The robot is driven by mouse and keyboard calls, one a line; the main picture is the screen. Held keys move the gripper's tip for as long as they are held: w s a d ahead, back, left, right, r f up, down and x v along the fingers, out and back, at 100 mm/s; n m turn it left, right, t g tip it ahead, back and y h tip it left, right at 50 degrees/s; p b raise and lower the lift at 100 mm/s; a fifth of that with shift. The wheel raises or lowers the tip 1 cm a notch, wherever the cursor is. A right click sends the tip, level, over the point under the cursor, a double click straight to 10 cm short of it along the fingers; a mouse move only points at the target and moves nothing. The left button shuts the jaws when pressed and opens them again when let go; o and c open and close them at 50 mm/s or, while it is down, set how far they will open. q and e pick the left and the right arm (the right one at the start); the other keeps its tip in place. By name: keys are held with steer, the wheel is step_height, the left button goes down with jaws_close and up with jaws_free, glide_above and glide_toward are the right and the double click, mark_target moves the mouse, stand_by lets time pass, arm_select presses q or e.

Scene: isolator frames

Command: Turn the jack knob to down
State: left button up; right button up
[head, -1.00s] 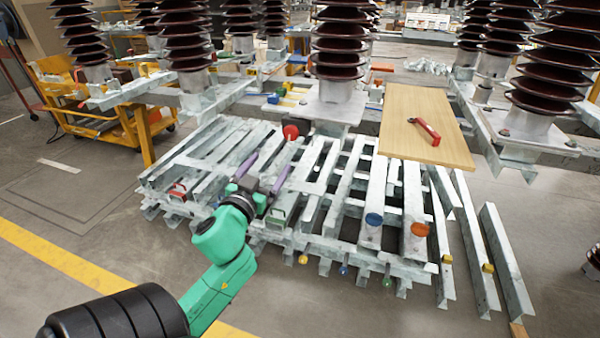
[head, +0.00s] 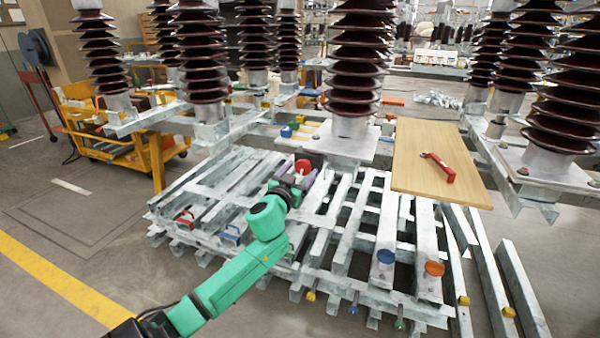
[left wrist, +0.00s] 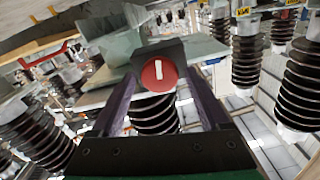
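The jack knob is a round red knob (head: 303,166) on a dark mount, below the middle insulator at the back of the metal stack. In the left wrist view the knob (left wrist: 159,74) faces me, with a white bar mark that stands nearly upright. My left gripper (head: 295,175) is open just in front of it. Its two purple fingers appear on the left and right of the knob in the wrist view. I cannot tell whether they touch it. My right gripper is out of view.
A wooden board (head: 467,168) with a red-handled object (head: 438,167) lies to the right. Brown ribbed insulators (head: 355,65) stand behind the knob. Galvanised bars (head: 345,235) lie stacked below the arm. A yellow cart (head: 105,135) stands at the left, with open floor before it.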

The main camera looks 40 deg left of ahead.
arm_select(q)
steer(key=c, duration=1)
